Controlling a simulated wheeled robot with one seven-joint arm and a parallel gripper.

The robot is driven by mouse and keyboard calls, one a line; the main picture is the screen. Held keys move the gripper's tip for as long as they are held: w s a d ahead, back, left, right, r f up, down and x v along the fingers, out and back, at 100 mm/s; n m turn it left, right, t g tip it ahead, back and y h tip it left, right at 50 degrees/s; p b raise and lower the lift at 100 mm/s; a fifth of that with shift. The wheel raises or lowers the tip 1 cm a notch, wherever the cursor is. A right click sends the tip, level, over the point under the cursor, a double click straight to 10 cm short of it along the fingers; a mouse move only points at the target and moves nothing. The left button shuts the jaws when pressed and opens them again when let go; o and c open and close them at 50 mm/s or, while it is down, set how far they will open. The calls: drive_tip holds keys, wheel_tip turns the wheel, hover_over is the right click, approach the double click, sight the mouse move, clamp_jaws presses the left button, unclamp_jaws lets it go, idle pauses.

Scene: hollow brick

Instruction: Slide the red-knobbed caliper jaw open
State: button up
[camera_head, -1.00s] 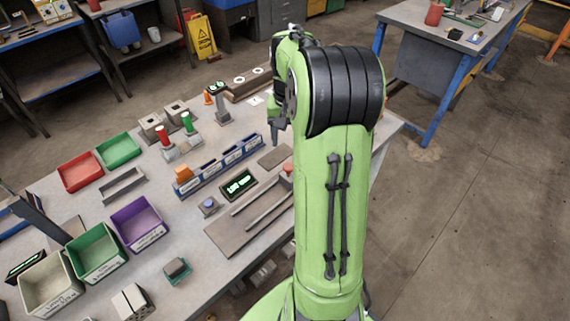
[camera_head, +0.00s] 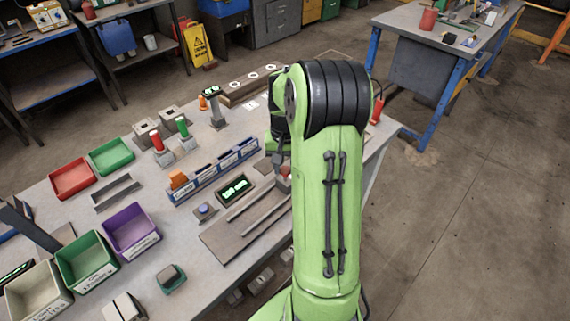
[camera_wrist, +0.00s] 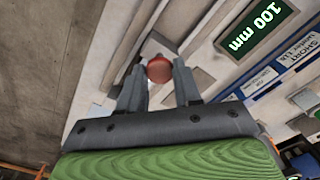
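The caliper is a flat grey plate with long rails (camera_head: 245,222) on the bench, left of my arm in the head view. Its red knob (camera_head: 285,172) sits at the rails' far end, partly hidden by my arm. In the wrist view the red knob (camera_wrist: 160,69) lies between and just beyond the tips of my gripper (camera_wrist: 158,82). The two fingers are apart, one on each side of the knob; I cannot tell whether either touches it. A display (camera_wrist: 255,28) beside the caliper reads 100 mm; it also shows in the head view (camera_head: 235,188).
A blue-fronted row of labelled slots (camera_head: 215,172) stands behind the display, with an orange block (camera_head: 178,179) at its left end. A blue button (camera_head: 204,211) sits left of the rails. Purple (camera_head: 131,229), green and red bins occupy the bench's left side.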

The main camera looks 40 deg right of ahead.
clamp_jaws()
drive_tip(key=a+b, duration=0.1)
drive_tip(key=a, duration=0.7)
drive_tip(key=shift+s, duration=0.1)
drive_tip(key=o, duration=0.8)
unclamp_jaws()
wheel_tip(320, 180, up, 16)
drive_tip(key=p, duration=0.4)
drive_tip(key=shift+f, duration=0.1)
